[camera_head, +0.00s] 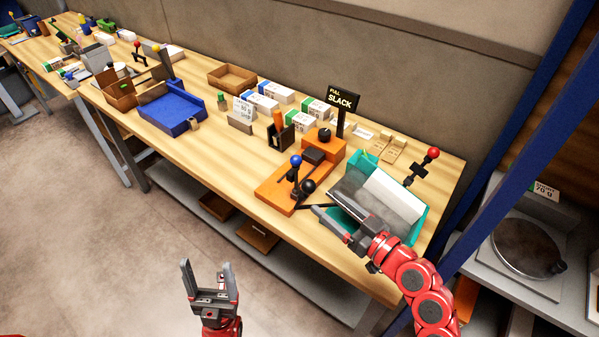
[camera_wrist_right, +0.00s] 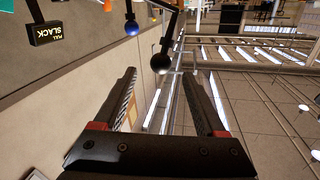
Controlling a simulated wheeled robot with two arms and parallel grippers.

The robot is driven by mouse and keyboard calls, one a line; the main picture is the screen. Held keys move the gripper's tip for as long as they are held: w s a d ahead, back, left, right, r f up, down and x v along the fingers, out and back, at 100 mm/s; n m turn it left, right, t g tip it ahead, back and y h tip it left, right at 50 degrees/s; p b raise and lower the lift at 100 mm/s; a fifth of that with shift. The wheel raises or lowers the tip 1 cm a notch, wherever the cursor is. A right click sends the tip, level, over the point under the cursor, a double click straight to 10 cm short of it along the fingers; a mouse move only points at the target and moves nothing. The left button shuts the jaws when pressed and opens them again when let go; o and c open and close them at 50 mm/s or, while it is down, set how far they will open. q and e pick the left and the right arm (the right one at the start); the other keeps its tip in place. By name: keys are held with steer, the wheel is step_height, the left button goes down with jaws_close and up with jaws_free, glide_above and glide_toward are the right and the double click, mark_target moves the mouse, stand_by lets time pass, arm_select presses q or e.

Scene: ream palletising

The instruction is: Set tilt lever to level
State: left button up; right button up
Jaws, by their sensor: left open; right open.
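An orange device (camera_head: 276,192) on the bench carries a lever with a blue knob (camera_head: 295,160) and one with a black ball knob (camera_head: 308,186). No label shows which is the tilt lever. My right gripper (camera_head: 320,209) is open and empty, just in front of the black knob. In the right wrist view the black ball (camera_wrist_right: 161,63) appears between the open fingertips (camera_wrist_right: 160,74), apart from both; the blue knob (camera_wrist_right: 131,27) is beyond to the left. My left gripper (camera_head: 206,265) is open and empty over the floor in front of the bench.
A teal tray (camera_head: 417,226) holding a white block stands right of the device, close to my right arm. A red-knobbed lever (camera_head: 433,152) stands behind it. A blue tray (camera_head: 172,118) and paper packs lie further left.

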steer(key=p+x, duration=0.4)
steer(key=x, duration=0.6)
steer(key=shift+w+a+r, duration=0.15)
steer(key=shift+w+a, duration=0.1)
steer(key=shift+a, duration=0.1)
jaws_close()
stand_by(0.8)
